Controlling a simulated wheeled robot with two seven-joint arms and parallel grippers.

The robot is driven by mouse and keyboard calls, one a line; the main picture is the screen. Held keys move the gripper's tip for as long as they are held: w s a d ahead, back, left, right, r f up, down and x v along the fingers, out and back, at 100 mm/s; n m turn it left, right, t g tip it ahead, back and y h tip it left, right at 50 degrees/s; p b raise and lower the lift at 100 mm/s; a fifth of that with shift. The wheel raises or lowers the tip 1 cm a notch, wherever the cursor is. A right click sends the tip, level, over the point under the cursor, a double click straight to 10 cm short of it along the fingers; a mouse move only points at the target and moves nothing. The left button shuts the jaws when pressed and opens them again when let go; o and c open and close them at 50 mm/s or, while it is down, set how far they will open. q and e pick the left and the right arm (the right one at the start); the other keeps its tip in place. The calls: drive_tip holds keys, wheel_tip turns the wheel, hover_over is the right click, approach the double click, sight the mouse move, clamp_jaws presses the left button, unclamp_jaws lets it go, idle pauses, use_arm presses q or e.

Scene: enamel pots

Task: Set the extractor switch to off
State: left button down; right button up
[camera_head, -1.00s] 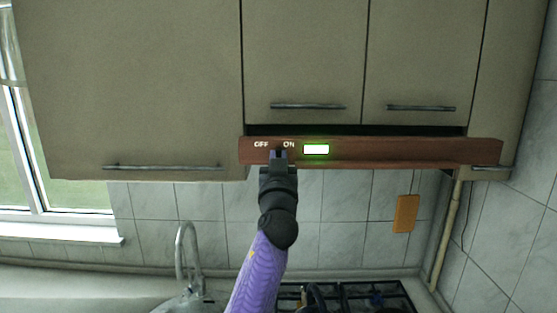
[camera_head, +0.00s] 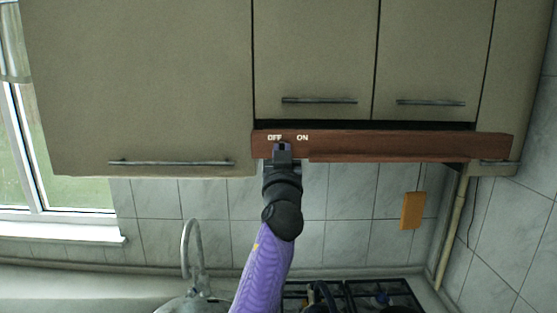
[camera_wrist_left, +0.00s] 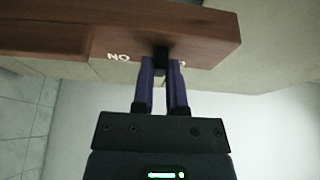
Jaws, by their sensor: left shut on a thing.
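The extractor hood (camera_head: 400,146) is a brown wooden panel under the cabinets, with white OFF and ON labels at its left end. My left gripper (camera_head: 283,150) is at the panel just below the labels, nearer OFF than ON. In the left wrist view my left gripper (camera_wrist_left: 163,75) is shut on the black switch (camera_wrist_left: 162,54), between the upside-down ON label and a mostly hidden label. In the head view my gripper hides the switch. No green light shows on the panel. My right gripper is not in view.
Closed cabinets (camera_head: 140,85) with bar handles hang above and left of the hood. Below are a faucet (camera_head: 190,250) and a gas stove (camera_head: 385,295). An orange board (camera_head: 412,210) hangs on the tiled wall. The space in front of the hood's right part is clear.

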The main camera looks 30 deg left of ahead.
use_arm(q)
drive_tip(key=shift+w+d, duration=0.1)
drive_tip(key=shift+d, duration=0.1)
drive_tip(key=c, duration=0.6)
unclamp_jaws()
drive_tip(key=shift+a, duration=0.25)
drive_tip(key=shift+c, duration=0.2)
drive_tip(key=shift+d, duration=0.1)
drive_tip(key=b+v, duration=0.3)
drive_tip(key=v, duration=0.7)
drive_tip(key=shift+d, duration=0.15)
